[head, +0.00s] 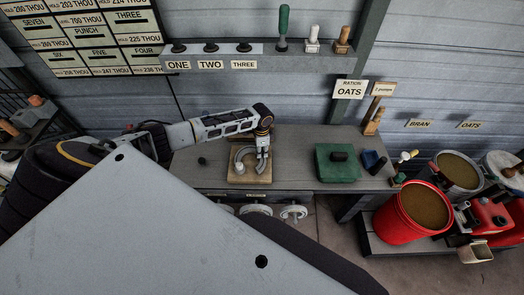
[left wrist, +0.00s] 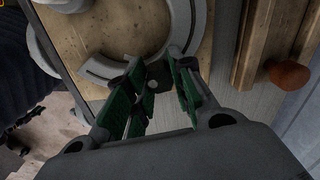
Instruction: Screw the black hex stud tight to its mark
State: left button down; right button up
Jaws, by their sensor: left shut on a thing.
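My left gripper (head: 262,156) points down at the right arm of a grey horseshoe (head: 240,154), which lies on a wooden block (head: 238,179) on the bench. In the left wrist view, its green-padded fingers (left wrist: 158,84) are closed around the small black hex stud (left wrist: 158,74), beside the end of the horseshoe (left wrist: 98,70). The stud's lower part and its mark are hidden, so I cannot tell how deep it sits. In the head view the stud is hidden by the fingers. My right gripper is not in view.
The bench (head: 290,168) is clear between the block and a green box (head: 336,176). A small dark knob (head: 202,161) lies left of the block. A shelf (head: 290,62) labelled ONE, TWO, THREE hangs above. A red bucket (head: 400,222) stands at right.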

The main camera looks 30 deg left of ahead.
pick_arm(q)
jog(key=shift+s+d+f+m, duration=0.1)
jog(key=shift+s+f+m, duration=0.2)
jog(key=shift+s+f, duration=0.05)
jog(key=shift+m, duration=1)
jog(key=c, duration=1.4)
grip_release()
jog(key=shift+c, duration=0.2)
jog(key=shift+w+r, duration=0.1)
